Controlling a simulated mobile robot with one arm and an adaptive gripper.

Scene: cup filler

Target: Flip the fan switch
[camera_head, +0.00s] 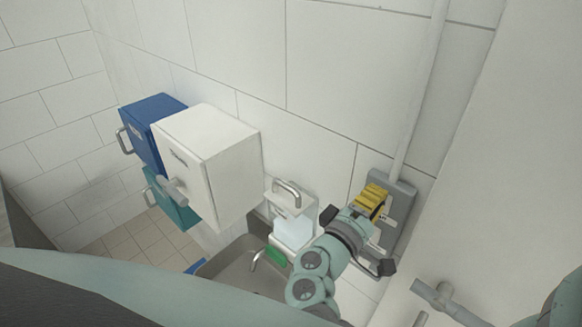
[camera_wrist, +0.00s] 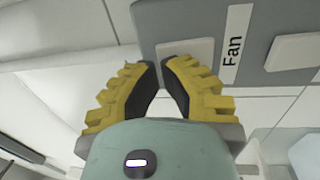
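A grey switch panel (camera_head: 406,186) is on the tiled wall at the right in the head view, partly hidden by my gripper. In the wrist view the panel (camera_wrist: 205,14) bears a white label reading "Fan" (camera_wrist: 233,45). A light rocker (camera_wrist: 186,47) sits left of the label, and another white rocker (camera_wrist: 296,52) sits right of it. My gripper (camera_wrist: 162,65) has yellow fingers with dark pads. Their tips are nearly together and overlap the left rocker in the wrist view; I cannot tell whether they touch it. It holds nothing. In the head view my gripper (camera_head: 374,194) is in front of the panel.
White (camera_head: 215,155), blue (camera_head: 150,125) and teal (camera_head: 172,200) boxes with handles are on the wall at the left. A metal sink (camera_head: 225,270) is below, with a white dispenser-like unit (camera_head: 293,228) beside my arm. A pipe (camera_head: 422,90) runs up from the panel.

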